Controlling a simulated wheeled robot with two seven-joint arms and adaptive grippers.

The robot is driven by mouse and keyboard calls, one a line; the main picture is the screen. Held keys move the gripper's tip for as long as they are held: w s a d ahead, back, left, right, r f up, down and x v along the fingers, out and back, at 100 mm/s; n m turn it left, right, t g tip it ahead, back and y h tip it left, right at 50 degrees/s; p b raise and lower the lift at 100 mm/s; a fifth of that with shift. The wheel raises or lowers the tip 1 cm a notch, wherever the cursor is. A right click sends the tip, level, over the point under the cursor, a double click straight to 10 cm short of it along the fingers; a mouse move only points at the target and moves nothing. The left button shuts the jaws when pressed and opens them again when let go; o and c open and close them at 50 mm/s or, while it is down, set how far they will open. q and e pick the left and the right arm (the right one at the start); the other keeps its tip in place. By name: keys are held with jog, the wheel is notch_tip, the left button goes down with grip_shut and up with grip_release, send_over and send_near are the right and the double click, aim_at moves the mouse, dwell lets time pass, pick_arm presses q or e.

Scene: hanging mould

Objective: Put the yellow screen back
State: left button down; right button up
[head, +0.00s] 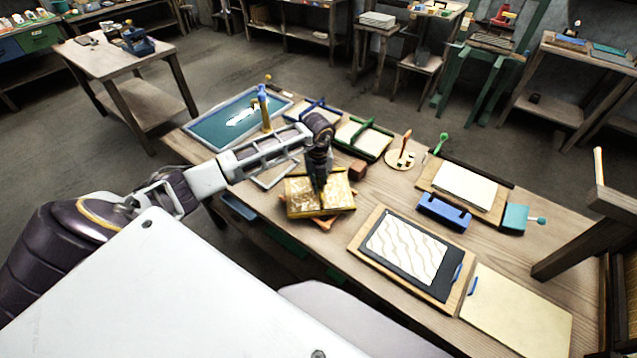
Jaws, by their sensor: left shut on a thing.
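The yellow screen (300,209), a yellow-framed rectangle with a mottled gold face, is near the front edge of the wooden table (405,204). My left gripper (319,188) reaches down over it from the left and is shut on it, hiding part of its middle and far side. An orange-brown support (325,224) shows below its front edge. I cannot tell whether the screen rests on this support or is held just above it. My right gripper is not in view.
A teal tray (215,133) with an upright blue-and-yellow tool lies at the back left. Blue and green frames (366,139) lie behind the gripper, near a small brown block (358,169). A dark-framed patterned sheet (408,246) and a pale board (515,315) lie to the right.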

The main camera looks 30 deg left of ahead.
aim_at(319, 182)
pick_arm(q)
jog(key=shift+f, duration=0.15)
jog(key=c, duration=1.5)
grip_release()
jog(key=shift+c, duration=0.2)
jog(key=shift+r, duration=0.35)
notch_tip(319, 182, up, 12)
jog(key=b, duration=0.1)
jog(key=shift+f+b, duration=0.15)
jog(key=shift+b, duration=0.2)
